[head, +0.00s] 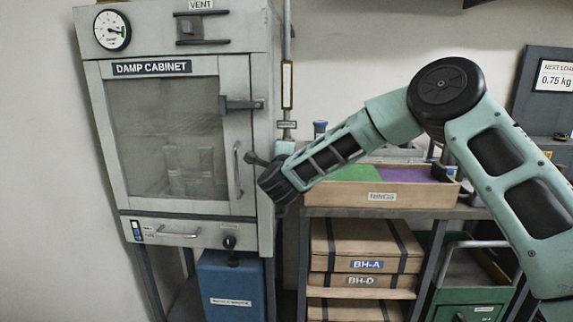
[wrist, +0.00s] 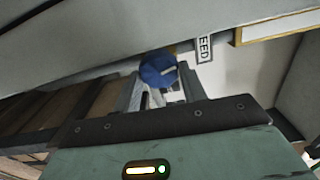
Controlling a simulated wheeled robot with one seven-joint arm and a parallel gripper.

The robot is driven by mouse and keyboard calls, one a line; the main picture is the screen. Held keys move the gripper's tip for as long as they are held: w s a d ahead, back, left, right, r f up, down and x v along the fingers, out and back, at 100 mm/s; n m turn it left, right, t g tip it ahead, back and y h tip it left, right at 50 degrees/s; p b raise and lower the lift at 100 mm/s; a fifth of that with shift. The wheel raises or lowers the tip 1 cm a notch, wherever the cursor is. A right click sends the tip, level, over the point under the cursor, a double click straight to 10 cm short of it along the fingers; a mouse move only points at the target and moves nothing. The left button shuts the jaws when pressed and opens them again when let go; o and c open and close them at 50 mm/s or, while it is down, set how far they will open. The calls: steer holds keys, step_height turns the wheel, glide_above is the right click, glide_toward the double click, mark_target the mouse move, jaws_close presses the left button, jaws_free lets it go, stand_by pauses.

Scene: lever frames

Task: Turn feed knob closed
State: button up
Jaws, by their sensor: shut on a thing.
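The feed knob (wrist: 158,66) is a round blue knob with a pale mark on its face. In the wrist view it sits between the fingertips of my gripper (wrist: 166,82), which is shut on it. A white label (wrist: 204,49) beside it reads "EED", its first letter cut off or hidden. In the head view my gripper (head: 257,160) is at the right side of the damp cabinet, near a vertical pipe (head: 287,45). The knob itself is not clearly seen there, with my wrist in front.
The damp cabinet (head: 235,165) stands at left, with a dial gauge (head: 112,31), handles and a dark lower knob (head: 229,242). A wooden tray (head: 340,196) sits on the bench at right, under my forearm. Boxes (head: 365,266) fill the shelf below. A blue container (head: 232,290) is under the cabinet.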

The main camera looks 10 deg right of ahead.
steer(key=shift+f+m+b, duration=0.2)
steer(key=shift+m+b, duration=0.9)
steer(key=o, duration=0.7)
steer(key=shift+r, duration=0.1)
steer(key=shift+s, duration=0.1)
steer(key=v, duration=1.7)
steer(key=shift+b, duration=0.35)
steer(key=shift+s, duration=0.1)
